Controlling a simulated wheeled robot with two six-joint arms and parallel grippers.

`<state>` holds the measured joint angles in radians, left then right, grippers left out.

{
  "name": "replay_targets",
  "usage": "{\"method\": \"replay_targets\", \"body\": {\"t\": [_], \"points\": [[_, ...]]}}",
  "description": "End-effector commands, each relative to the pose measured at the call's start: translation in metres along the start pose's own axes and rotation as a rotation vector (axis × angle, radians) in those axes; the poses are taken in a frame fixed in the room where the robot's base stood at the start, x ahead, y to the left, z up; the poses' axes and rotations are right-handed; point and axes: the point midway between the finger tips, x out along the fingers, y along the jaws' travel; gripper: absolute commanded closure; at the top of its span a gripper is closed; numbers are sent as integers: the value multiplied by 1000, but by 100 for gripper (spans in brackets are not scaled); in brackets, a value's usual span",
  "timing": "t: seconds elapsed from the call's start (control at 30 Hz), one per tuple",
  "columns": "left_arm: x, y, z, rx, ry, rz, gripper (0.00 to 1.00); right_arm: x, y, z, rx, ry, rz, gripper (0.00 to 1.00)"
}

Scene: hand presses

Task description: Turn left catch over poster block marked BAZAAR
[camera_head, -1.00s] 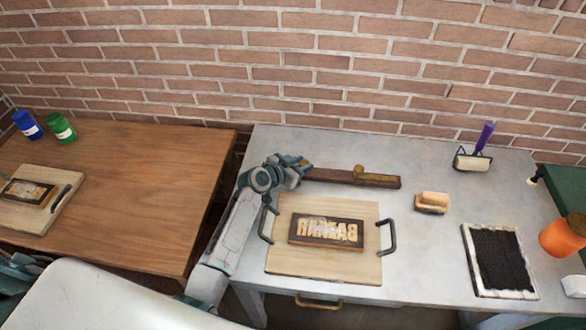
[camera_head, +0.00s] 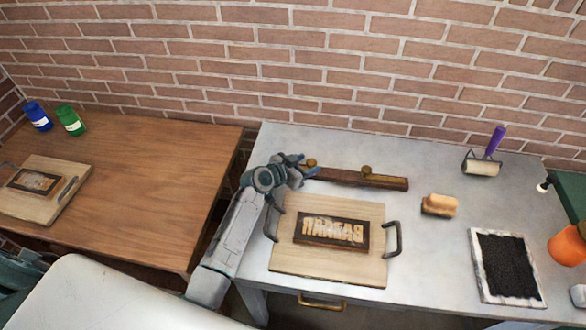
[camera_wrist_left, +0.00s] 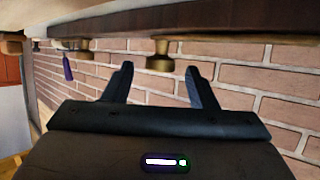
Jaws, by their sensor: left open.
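The poster block marked BAZAAR (camera_head: 331,230), its raised letters mirrored, lies on a pale wooden board (camera_head: 290,262) with two dark handles. Behind it is a dark wooden bar (camera_head: 345,178) with two brass knob-like catches. The left catch (camera_head: 311,162) is at my left gripper (camera_head: 306,165), which is open. In the left wrist view the left catch (camera_wrist_left: 159,57) shows between the two spread fingers (camera_wrist_left: 159,70), under the bar's edge; I see no finger touching it. The right catch (camera_head: 366,170) stands clear of the gripper. My right gripper is not in view.
On the grey table's right are a wooden-handled brush (camera_head: 439,205), a roller with purple handle (camera_head: 484,163) and a black ink tray (camera_head: 508,265). The left table holds another block on a board (camera_head: 60,208) and blue and green jars (camera_head: 70,120). A brick wall stands behind.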

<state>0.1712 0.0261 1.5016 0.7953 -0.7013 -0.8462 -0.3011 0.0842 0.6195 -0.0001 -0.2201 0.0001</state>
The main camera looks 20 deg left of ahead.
Motion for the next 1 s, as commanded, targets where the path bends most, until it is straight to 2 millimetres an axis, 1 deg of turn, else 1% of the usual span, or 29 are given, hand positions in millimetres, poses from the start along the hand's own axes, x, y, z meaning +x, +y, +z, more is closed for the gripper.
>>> {"method": "replay_targets", "body": {"t": [0.07,0.3,0.5,0.63,0.9,0.97,1.0], "points": [[-13,0,3,4,0,-2,48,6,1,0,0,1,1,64],[-58,-1,3,4,0,-2,48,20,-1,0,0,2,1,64],[-84,0,2,2,0,-1,48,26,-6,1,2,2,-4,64],[-92,0,1,1,0,0,48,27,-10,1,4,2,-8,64],[-93,0,0,-1,0,0,48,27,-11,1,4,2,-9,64],[-93,0,0,-1,-1,0,58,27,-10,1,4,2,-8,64],[-91,-1,0,-5,-6,1,66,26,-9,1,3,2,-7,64]]}}
